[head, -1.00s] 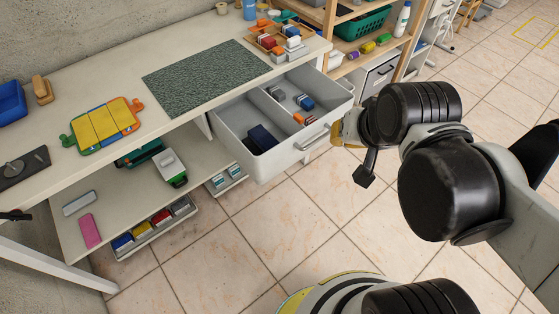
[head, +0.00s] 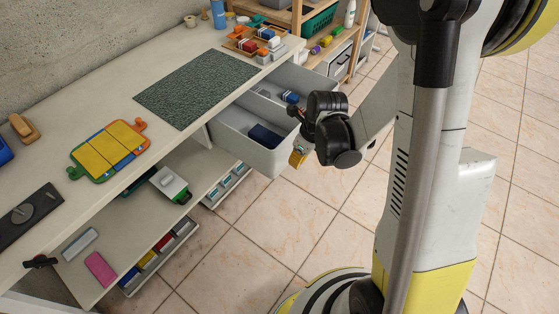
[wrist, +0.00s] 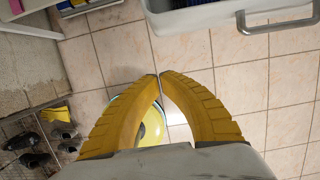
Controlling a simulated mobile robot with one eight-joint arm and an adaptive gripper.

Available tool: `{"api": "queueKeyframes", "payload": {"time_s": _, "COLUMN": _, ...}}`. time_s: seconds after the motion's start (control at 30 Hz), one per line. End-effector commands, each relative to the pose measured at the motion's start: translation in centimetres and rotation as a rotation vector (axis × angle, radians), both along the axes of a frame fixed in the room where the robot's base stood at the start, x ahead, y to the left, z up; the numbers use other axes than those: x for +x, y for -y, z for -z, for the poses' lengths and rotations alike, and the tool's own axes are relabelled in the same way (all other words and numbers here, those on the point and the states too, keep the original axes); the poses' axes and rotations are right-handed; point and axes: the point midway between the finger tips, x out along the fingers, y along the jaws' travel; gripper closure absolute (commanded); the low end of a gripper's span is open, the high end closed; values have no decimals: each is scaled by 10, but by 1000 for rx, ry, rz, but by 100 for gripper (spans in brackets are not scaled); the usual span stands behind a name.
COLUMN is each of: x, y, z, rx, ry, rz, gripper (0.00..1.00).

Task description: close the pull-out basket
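The pull-out basket (head: 232,140) is a grey open-topped drawer beneath the worktop, standing well out from it. It holds a dark blue block and smaller coloured blocks. In the wrist view its front wall (wrist: 215,18) and metal bar handle (wrist: 277,26) show at the top right. My gripper (head: 298,158) is outside the basket, close to its front wall. In the wrist view the yellow fingers of my gripper (wrist: 159,75) meet at the tips with nothing between them, apart from the handle. My wrist hides part of the basket front in the head view.
The worktop (head: 110,110) carries a dark green mat (head: 195,85), a yellow-panelled tray (head: 112,142) and a block tray (head: 250,43). A lower shelf (head: 130,215) holds boxes and small block trays. A wooden rack (head: 325,45) stands behind. Tiled floor (head: 270,225) in front is clear.

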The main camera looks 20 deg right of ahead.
Motion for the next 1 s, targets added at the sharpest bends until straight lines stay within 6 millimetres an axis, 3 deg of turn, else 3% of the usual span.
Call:
{"api": "queueKeyframes", "payload": {"time_s": 0.5, "x": 20, "y": -14, "z": 100, "rx": -2, "ry": 2, "rz": -3, "gripper": 100}}
{"api": "queueKeyframes", "payload": {"time_s": 0.7, "x": 43, "y": -31, "z": 94, "rx": -3, "ry": 2, "rz": -6, "gripper": 100}}
{"api": "queueKeyframes", "payload": {"time_s": 1.0, "x": 52, "y": -37, "z": 91, "rx": -2, "ry": 3, "rz": -3, "gripper": 100}}
